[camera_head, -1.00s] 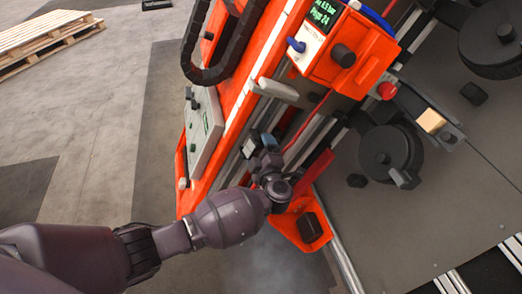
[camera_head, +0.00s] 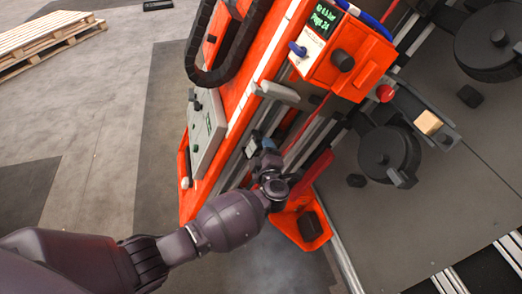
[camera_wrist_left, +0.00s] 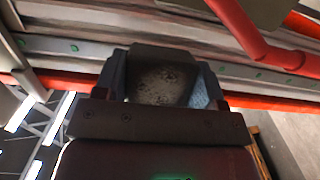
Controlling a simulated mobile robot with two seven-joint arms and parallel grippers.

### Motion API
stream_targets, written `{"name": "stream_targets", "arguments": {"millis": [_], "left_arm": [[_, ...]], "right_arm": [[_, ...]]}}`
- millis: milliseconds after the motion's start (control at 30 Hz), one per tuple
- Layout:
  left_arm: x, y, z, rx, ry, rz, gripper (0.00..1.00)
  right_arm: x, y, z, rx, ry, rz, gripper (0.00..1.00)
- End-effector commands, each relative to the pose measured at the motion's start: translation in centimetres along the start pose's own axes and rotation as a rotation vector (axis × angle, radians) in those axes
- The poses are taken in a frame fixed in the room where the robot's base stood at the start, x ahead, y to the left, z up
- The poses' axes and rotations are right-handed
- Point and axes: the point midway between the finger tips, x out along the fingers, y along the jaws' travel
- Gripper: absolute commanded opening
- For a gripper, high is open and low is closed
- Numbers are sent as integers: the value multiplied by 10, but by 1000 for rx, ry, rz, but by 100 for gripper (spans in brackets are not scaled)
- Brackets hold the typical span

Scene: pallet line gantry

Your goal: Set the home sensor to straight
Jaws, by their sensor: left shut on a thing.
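The home sensor (camera_head: 253,144) is a small grey-blue block at the side rail of the orange machine frame. My left gripper (camera_head: 264,153) is shut on it, with the wrist coming in from below. In the left wrist view the jaws (camera_wrist_left: 165,88) fill the middle, with a dark speckled face and blue sides between them. The gripper covers much of the sensor, so I cannot tell its exact angle to the rail. My right gripper is not in view.
An orange control box (camera_head: 341,55) with a green-lit display, blue lever and black knob sits above. A grey panel (camera_head: 207,132) is left of the rail. Black round wheels (camera_head: 388,153) stand to the right. Open floor and a wooden pallet (camera_head: 40,40) lie left.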

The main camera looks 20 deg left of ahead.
Motion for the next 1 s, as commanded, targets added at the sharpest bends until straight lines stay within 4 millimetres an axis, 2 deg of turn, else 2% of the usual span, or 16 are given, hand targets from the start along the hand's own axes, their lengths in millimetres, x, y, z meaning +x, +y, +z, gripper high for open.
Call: {"name": "stream_targets", "arguments": {"millis": [33,500,800,1000], "left_arm": [[0,9,-3,-9,-15,5,40],[-6,9,-6,-3,-217,8,40],[-9,2,-3,-1,-260,3,40],[-9,1,-3,0,-260,2,40]], "right_arm": [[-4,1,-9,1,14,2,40],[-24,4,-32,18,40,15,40],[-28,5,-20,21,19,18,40],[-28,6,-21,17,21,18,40]]}}
